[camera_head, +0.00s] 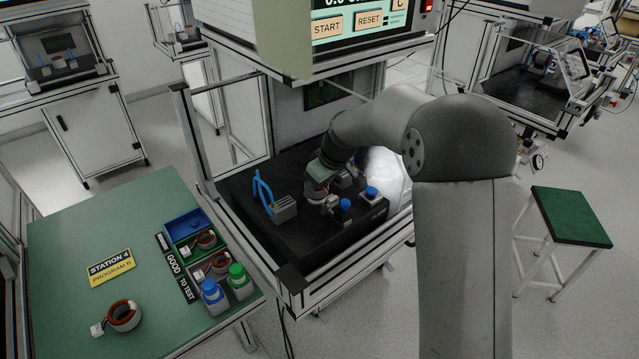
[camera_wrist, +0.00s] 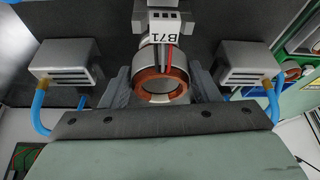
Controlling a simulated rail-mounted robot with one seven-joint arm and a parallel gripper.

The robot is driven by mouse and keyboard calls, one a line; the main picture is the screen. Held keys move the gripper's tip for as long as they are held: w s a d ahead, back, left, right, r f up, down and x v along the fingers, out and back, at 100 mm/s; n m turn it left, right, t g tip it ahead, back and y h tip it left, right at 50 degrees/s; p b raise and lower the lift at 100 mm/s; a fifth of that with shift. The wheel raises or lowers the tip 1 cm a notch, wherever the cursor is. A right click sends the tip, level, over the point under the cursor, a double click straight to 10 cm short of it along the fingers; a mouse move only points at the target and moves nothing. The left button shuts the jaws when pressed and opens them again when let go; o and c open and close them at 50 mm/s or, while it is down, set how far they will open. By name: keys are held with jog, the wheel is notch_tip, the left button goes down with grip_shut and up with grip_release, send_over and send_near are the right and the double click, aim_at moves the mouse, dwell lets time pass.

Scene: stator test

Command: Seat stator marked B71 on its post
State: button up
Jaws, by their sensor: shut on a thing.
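The stator marked B71 (camera_wrist: 161,86) is a metal ring with copper windings. Its white B71 tag (camera_wrist: 170,27) and black, white and red leads show at its top in the wrist view. My gripper (camera_wrist: 162,92) is shut on it, with a grey finger at each side. In the head view, my gripper (camera_head: 320,184) is low over the black fixture bed (camera_head: 300,243), and the stator is mostly hidden under it. The post under the stator is hidden; I cannot tell whether the ring is around it or above it.
Grey blocks with blue hoses (camera_wrist: 67,62) (camera_wrist: 249,61) flank the stator. Blue-topped parts (camera_head: 345,207) (camera_head: 371,192) stand on the bed to the right. The green table (camera_head: 60,250) at left holds a loose stator (camera_head: 123,316), bins with stators (camera_head: 195,228), and bottles (camera_head: 213,296).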

jog(key=shift+f+b, duration=0.45)
jog(key=o, duration=1.3)
jog(key=b+v, duration=0.1)
jog(key=v, duration=1.6)
jog(key=shift+r, duration=0.2)
